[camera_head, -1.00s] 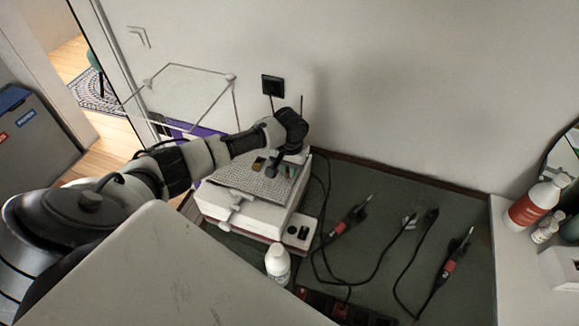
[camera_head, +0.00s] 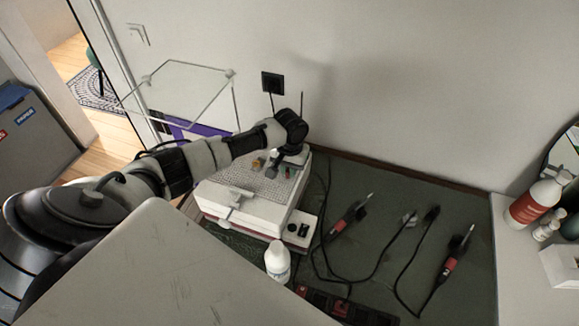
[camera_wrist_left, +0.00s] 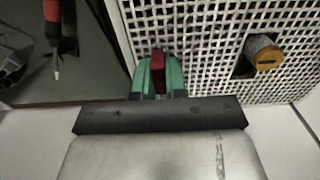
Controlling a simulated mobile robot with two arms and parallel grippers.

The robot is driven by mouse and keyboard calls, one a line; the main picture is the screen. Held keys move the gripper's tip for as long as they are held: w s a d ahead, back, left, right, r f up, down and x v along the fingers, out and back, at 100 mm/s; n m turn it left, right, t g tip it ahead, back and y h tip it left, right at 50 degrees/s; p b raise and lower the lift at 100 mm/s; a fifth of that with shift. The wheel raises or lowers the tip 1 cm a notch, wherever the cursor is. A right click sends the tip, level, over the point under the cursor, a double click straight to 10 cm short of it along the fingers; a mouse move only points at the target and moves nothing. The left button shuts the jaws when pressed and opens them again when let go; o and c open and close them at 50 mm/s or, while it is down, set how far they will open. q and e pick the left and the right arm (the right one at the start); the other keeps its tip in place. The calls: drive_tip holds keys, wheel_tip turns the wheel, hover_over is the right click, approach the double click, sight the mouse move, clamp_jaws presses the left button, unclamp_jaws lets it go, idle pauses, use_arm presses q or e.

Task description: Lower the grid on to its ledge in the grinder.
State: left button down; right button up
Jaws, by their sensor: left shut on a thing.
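The grid (camera_head: 237,176) is a pale perforated sheet lying at the top of the white box-shaped grinder (camera_head: 260,213), inside or just at its rim. Contact with the ledge is hidden. My left gripper (camera_head: 272,171) reaches over the grinder from the left and points down at the grid's far right part. In the left wrist view the grid (camera_wrist_left: 205,35) fills the upper right, and my left gripper (camera_wrist_left: 158,72) has green fingers shut around a dark red piece at the grid's edge. A grinding bit (camera_wrist_left: 264,52) with a brass-coloured end shows in the grid's opening.
A white bottle (camera_head: 277,262) stands close in front of the grinder. Red-handled tools (camera_head: 451,264) and cables lie on the dark mat (camera_head: 390,205) to the right. A clear shield frame (camera_head: 180,95) rises behind left. Bottles (camera_head: 538,203) stand at far right.

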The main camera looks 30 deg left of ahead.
use_arm(q)
drive_tip(key=shift+f, duration=0.2)
drive_tip(key=c, duration=1.1)
unclamp_jaws()
drive_tip(key=shift+r+p, duration=3.55)
drive_tip(key=shift+p, duration=0.4)
drive_tip(key=shift+s+f, duration=0.1)
